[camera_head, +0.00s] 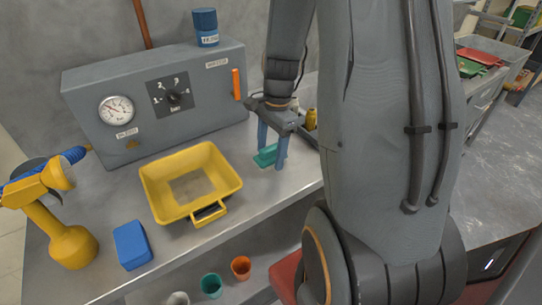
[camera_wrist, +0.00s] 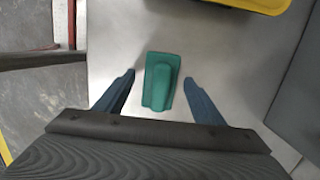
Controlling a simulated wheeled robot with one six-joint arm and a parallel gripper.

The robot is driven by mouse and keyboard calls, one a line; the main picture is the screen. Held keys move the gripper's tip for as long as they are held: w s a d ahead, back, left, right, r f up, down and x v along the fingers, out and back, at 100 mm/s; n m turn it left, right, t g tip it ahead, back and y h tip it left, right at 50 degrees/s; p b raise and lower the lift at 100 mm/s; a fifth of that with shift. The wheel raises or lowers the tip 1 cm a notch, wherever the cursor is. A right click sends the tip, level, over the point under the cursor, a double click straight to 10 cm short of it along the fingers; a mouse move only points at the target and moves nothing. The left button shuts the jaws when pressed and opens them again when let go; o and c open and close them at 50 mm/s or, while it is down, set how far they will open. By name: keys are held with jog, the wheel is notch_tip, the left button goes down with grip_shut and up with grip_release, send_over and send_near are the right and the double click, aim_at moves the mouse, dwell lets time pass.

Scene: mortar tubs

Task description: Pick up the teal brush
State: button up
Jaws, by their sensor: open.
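The teal brush (camera_head: 266,156) lies on the grey metal bench top, right of the yellow tub in the head view. In the wrist view the teal brush (camera_wrist: 160,82) lies between and slightly beyond the two blue fingers. My gripper (camera_head: 271,160) points down over it in the head view, with one finger on each side. In the wrist view my gripper (camera_wrist: 160,84) is open, with clear gaps between each finger and the brush. Nothing is held. One finger hides a little of the brush in the head view.
A yellow tub (camera_head: 160,203) stands left of the brush, and its edge shows in the wrist view (camera_wrist: 262,4). A grey box with a gauge (camera_head: 140,97) stands behind. A blue block (camera_head: 132,245) and a yellow sprayer (camera_head: 70,245) are at the left. Several cups stand below.

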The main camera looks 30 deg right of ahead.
aim_at(271, 147)
jog(key=c, duration=1.3)
jog(key=shift+r, duration=0.15)
notch_tip(271, 147, up, 10)
jog(key=shift+f+b, duration=0.1)
jog(key=shift+b, duration=0.6)
